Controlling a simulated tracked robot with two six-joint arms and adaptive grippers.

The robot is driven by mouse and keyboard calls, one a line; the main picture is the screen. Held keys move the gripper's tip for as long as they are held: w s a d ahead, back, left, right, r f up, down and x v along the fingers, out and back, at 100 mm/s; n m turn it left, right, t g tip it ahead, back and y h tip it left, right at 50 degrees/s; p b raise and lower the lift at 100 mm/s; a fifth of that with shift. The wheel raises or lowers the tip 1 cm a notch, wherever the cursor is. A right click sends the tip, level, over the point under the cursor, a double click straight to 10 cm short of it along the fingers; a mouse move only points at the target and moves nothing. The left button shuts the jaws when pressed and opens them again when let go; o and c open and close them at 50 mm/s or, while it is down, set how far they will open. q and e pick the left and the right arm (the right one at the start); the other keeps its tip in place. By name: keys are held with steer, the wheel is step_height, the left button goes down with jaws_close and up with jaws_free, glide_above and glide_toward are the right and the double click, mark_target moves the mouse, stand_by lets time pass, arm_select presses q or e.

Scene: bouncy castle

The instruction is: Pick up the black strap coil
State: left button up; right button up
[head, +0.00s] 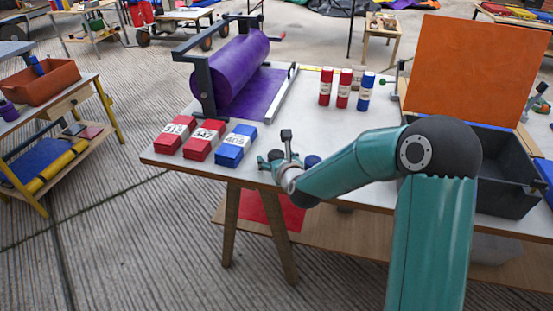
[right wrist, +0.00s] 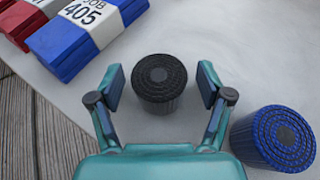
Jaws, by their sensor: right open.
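The black strap coil (right wrist: 160,77) stands on the white table top in the right wrist view, a short round roll with a ribbed side. My right gripper (right wrist: 161,84) is open, with one finger on each side of the coil and a visible gap to each. In the head view my right gripper (head: 277,150) is low at the table's front edge, and the black coil is hard to make out behind it. A blue strap coil (right wrist: 275,138) with a dark centre stands just outside the right finger; it also shows in the head view (head: 312,161). My left gripper is not in view.
Two red boxes (head: 204,141) and a blue box (head: 236,146) lie to the left on the table. A purple roll (head: 231,72) on a frame stands behind them. Red and blue cylinders (head: 344,88) stand farther back. A dark grey crate (head: 505,205) is at right.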

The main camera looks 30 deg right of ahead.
steer(key=c, duration=1.3)
steer(key=shift+r, duration=0.2)
